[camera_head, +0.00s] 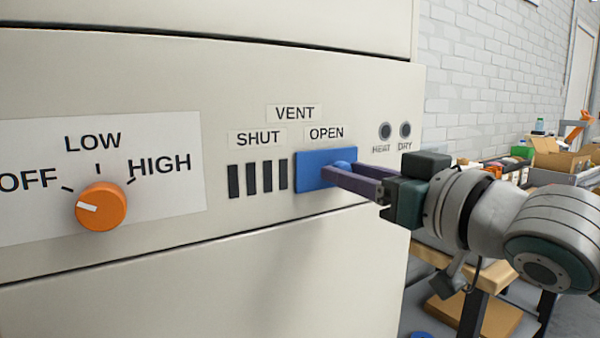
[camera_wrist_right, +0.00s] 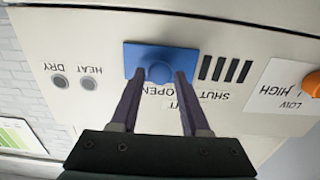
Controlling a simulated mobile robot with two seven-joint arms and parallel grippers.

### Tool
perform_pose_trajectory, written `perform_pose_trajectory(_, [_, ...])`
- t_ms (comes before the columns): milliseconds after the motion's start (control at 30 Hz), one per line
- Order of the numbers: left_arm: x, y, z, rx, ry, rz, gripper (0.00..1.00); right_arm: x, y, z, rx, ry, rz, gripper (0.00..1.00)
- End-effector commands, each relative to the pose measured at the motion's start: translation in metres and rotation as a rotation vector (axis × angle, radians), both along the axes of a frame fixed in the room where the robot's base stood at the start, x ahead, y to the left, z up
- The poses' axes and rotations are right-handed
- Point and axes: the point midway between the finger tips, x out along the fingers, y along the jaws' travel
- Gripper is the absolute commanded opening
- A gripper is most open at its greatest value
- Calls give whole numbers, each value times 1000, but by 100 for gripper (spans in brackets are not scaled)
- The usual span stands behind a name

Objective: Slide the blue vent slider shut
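The blue vent slider (camera_head: 311,176) sits under the OPEN label on the cream machine panel, right of several dark vent slots (camera_head: 257,179) under the SHUT label. The slots are uncovered. A round blue knob stands out from the slider; it shows in the right wrist view (camera_wrist_right: 158,72). My right gripper (camera_head: 343,177) is at the slider, its two purple-grey fingers open with the knob between their tips. In the wrist view a narrow gap seems to show between knob and fingers, so I see no firm grip. My left gripper is not in view.
An orange dial (camera_head: 101,207) with OFF, LOW and HIGH labels is at the left of the panel. Two dark HEAT and DRY buttons (camera_head: 395,130) are right of the slider. The panel between dial and slots is clear. A table with boxes (camera_head: 558,160) stands at the far right.

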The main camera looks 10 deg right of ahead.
Motion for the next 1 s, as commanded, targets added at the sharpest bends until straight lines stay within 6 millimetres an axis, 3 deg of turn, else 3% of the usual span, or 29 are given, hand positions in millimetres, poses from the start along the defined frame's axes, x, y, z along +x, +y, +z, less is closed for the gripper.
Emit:
perform_pose_trajectory(33, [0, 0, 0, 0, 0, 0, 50, 0, 0, 0, 0, 0, 0, 39])
perform_pose_trajectory(400, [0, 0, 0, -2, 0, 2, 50, 0, 0, 0, 0, 0, 0, 0])
perform_pose_trajectory(1000, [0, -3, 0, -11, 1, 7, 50, 0, 0, 0, 0, 0, 0, 0])
